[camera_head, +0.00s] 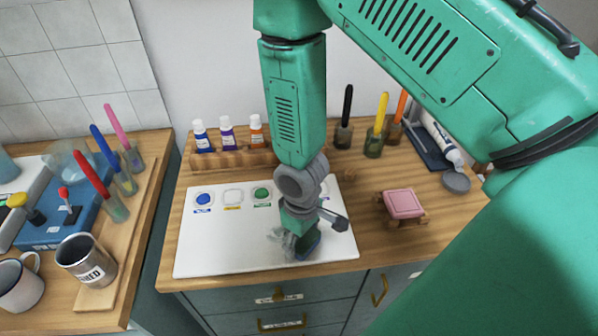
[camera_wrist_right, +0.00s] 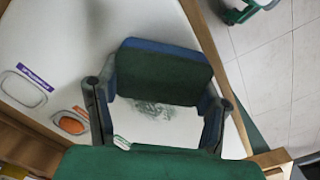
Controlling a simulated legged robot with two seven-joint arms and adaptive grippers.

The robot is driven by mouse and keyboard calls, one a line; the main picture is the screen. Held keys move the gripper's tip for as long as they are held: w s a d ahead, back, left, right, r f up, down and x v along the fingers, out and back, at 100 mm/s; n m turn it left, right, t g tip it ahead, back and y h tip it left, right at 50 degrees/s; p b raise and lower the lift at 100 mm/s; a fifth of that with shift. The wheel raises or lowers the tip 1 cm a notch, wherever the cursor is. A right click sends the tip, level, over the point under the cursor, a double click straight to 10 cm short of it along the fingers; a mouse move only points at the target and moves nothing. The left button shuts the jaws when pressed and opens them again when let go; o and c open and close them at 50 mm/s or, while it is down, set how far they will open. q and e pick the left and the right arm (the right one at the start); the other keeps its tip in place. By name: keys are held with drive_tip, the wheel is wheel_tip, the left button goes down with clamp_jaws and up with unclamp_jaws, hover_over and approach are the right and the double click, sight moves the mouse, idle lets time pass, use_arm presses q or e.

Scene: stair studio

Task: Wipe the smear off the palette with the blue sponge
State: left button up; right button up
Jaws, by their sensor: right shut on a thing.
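The white palette (camera_head: 220,250) lies flat on the wooden counter, with colour wells along its back edge. A grey smear (camera_head: 285,241) is on its front right part; it also shows in the right wrist view (camera_wrist_right: 158,108), partly hidden by the gripper. My right gripper (camera_head: 303,236) points down over the palette beside the smear. It is shut on the blue sponge (camera_head: 310,246), which shows blue and dark green in the right wrist view (camera_wrist_right: 165,74). I cannot tell whether the sponge touches the palette. My left gripper is not in view.
A wooden rack (camera_head: 228,159) with small bottles stands behind the palette. A pink pad on a small stand (camera_head: 403,204) and jars with coloured handles (camera_head: 374,140) are at the right. Mugs (camera_head: 86,258) and more jars are on the left counter.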

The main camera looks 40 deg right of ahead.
drive_tip(key=r+p, duration=0.4)
drive_tip(key=r, duration=0.1)
drive_tip(key=shift+w+r, duration=0.25)
drive_tip(key=shift+w+r+p, duration=0.1)
drive_tip(key=shift+r+p, duration=0.4)
drive_tip(key=shift+r, duration=1)
drive_tip(key=shift+d+f, duration=0.1)
